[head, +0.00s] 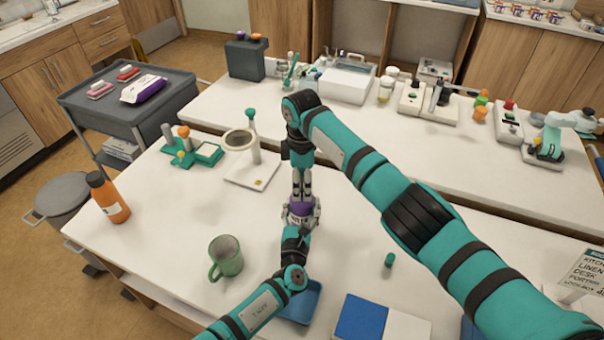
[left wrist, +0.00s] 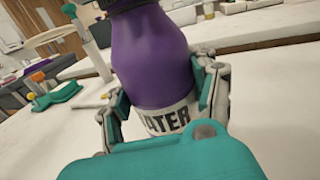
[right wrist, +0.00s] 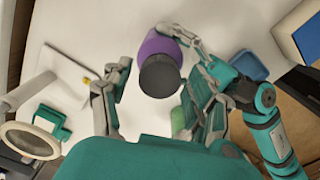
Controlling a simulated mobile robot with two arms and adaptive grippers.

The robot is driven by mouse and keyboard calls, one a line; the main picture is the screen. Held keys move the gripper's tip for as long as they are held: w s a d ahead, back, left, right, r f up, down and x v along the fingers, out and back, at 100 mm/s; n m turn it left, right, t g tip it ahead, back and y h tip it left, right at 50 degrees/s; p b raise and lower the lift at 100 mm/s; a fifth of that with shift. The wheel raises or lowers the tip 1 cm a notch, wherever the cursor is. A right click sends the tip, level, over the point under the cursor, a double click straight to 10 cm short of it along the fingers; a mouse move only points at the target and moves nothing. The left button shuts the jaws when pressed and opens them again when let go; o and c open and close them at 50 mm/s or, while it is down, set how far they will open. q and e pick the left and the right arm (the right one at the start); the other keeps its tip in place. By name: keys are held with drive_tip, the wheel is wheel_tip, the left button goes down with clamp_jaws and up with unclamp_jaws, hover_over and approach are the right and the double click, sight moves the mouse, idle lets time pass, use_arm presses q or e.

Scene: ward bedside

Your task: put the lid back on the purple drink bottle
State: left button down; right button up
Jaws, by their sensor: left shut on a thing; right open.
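The purple drink bottle (head: 299,212) stands upright in front of me. In the left wrist view its purple body (left wrist: 157,62) has a white label reading "ATER". My left gripper (left wrist: 166,102) is shut around its lower body. A dark grey round lid (right wrist: 160,75) shows on the bottle's top in the right wrist view; whether it is fully seated I cannot tell. My right gripper (head: 302,184) points down over the bottle's top. Its fingers (right wrist: 157,92) are spread apart on either side of the lid, with visible gaps. The right arm hides part of the bottle in the head view.
A green mug (head: 226,260) and an orange bottle (head: 108,198) stand to the left. A blue tray (head: 301,303) is near the front edge. A stand with a ring (head: 250,176) is behind left. A small green piece (head: 389,260) lies right on clear tabletop.

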drive_tip(key=c, duration=1.2)
drive_tip(key=m, duration=0.6)
drive_tip(key=shift+a+f, duration=0.1)
drive_tip(key=m, duration=0.8)
drive_tip(key=shift+m, duration=0.4)
drive_tip(key=o, duration=1.3)
drive_tip(key=shift+r, duration=2.3)
